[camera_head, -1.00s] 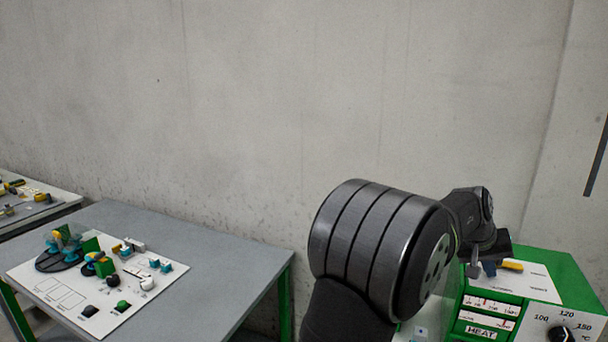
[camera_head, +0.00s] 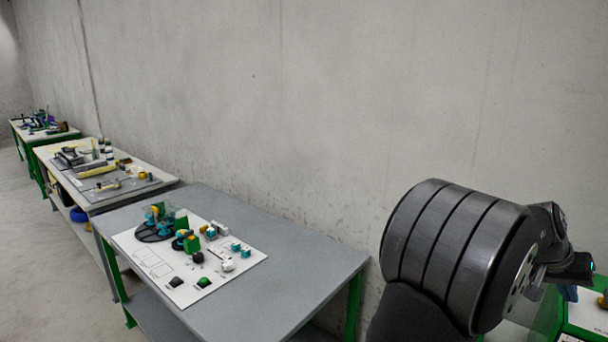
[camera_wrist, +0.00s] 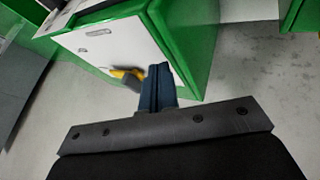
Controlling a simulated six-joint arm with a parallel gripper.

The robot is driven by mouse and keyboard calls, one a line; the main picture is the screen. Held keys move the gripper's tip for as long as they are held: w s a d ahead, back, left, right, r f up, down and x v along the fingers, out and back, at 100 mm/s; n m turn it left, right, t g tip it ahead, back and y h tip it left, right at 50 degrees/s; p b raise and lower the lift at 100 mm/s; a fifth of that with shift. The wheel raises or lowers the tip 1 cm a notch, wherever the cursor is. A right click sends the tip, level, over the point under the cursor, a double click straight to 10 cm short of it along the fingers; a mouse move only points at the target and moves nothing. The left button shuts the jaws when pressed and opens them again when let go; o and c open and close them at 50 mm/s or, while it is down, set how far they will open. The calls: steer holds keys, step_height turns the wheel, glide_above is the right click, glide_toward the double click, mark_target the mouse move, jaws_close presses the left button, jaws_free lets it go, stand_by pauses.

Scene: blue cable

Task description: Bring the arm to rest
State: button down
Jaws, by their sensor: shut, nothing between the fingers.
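My gripper (camera_wrist: 158,88) shows in the wrist view with its blue fingers together and nothing between them. It points towards a green machine with a white panel (camera_wrist: 108,42). A yellow and dark piece (camera_wrist: 128,76) shows just left of the fingers; I cannot tell whether it touches them. In the head view my gripper (camera_head: 569,293) is small at the right edge, above the green machine (camera_head: 548,320), and my arm hides part of that machine. No blue cable can be made out in either view.
A grey table (camera_head: 310,262) with a white board (camera_head: 190,287) of small parts stands left of my arm. More workbenches (camera_head: 90,180) line the wall further left. A concrete wall (camera_head: 300,90) is behind. Bare floor (camera_wrist: 245,75) shows right of the machine in the wrist view.

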mark_target(590, 313)
steer(key=shift+s+d+f, duration=0.2)
steer(key=shift+s+d, duration=0.85)
steer(key=shift+d, duration=0.05)
steer(key=shift+s+d+f+n+y, duration=0.1)
steer(key=shift+s+f+n+y, duration=0.1)
steer(key=shift+s+n+y, duration=0.1)
